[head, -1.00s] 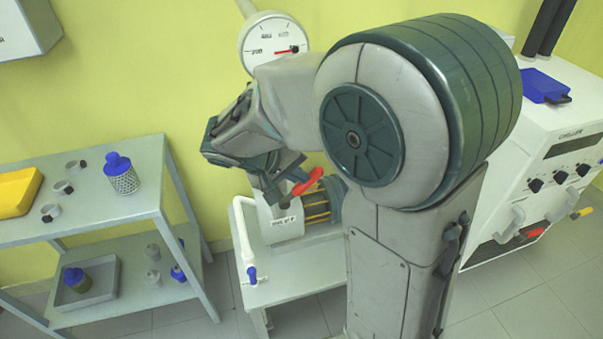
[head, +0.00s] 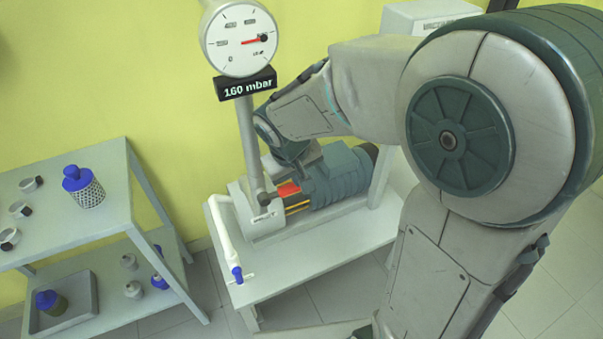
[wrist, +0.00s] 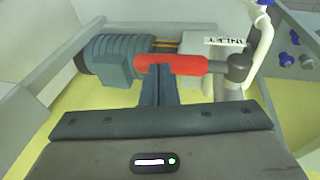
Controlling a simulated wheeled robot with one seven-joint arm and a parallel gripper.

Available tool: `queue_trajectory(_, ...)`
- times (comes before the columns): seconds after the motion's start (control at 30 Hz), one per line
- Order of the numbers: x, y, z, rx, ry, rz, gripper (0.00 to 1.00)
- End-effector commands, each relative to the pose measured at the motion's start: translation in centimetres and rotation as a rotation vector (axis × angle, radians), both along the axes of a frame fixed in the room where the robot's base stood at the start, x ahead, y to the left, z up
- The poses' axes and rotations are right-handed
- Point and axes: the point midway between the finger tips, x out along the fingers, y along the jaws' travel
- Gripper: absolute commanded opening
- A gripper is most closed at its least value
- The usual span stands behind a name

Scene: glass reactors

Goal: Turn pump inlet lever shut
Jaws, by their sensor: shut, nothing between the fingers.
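The red pump inlet lever (wrist: 183,64) extends left from a dark round pivot (wrist: 238,67) in the wrist view. In the head view only part of the red lever (head: 288,189) shows, between the gauge post and the pump motor. The pump (head: 336,178) is a grey-green ribbed motor with a pale front block. My gripper (wrist: 158,72) is shut and empty, its fingertips at the near side of the lever's left part; I cannot tell whether they touch it. In the head view my gripper (head: 298,160) is partly hidden by my own wrist, just above the lever.
A round gauge (head: 240,40) on a post stands before the pump, its display (head: 246,86) reading 160 mbar. A shelf (head: 110,218) with bottles stands left; floor between is clear.

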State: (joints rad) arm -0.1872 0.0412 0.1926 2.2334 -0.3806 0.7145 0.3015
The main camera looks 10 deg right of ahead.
Motion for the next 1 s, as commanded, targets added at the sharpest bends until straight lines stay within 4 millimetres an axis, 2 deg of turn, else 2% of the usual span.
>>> queue_trajectory(0.73,0.0,-0.7,-0.7,-0.003,0.005,-0.009,0.00)
queue_trajectory(0.87,0.0,-0.7,0.1,-0.003,0.004,-0.009,0.00)
queue_trajectory(1.0,-0.2,-0.6,2.1,-0.002,0.000,-0.006,0.00)
